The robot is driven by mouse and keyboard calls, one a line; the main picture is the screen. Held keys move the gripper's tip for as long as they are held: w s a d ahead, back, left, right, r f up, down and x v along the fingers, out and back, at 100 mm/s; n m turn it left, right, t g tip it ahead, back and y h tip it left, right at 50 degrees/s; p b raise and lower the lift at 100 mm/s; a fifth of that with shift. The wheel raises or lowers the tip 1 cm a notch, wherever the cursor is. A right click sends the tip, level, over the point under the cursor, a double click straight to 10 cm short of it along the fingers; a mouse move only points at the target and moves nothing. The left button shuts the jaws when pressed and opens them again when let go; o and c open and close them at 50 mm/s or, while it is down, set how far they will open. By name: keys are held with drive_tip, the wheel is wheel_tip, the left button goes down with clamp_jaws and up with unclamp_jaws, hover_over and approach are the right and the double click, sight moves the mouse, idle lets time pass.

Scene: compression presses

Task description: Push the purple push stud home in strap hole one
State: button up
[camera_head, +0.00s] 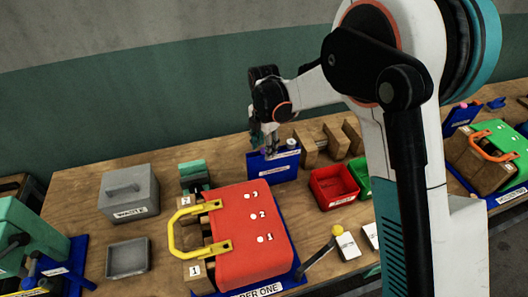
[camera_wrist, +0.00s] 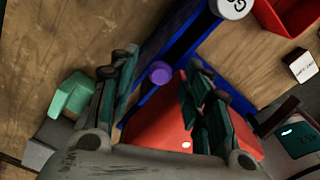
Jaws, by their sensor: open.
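The purple push stud (camera_wrist: 160,72) shows in the wrist view as a round purple cap by the blue holder (camera_wrist: 188,28), between my gripper's fingers. My gripper (camera_wrist: 161,64) is open, one finger on each side of the stud; I cannot tell whether either touches it. In the head view my gripper (camera_head: 266,140) is over the blue holder (camera_head: 270,168) behind the red strap piece, and the stud cannot be made out.
A yellow handle (camera_head: 174,232) stands at the red piece's left. A grey lidded box (camera_head: 129,190), a grey tray (camera_head: 128,259) and a red bin (camera_head: 333,186) stand around it. A white-capped cylinder (camera_wrist: 232,7) is on the blue holder. A lever with a yellow knob (camera_head: 337,230) stands at the front right.

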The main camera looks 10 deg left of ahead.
drive_tip(key=shift+f, duration=0.1)
drive_tip(key=c, duration=0.8)
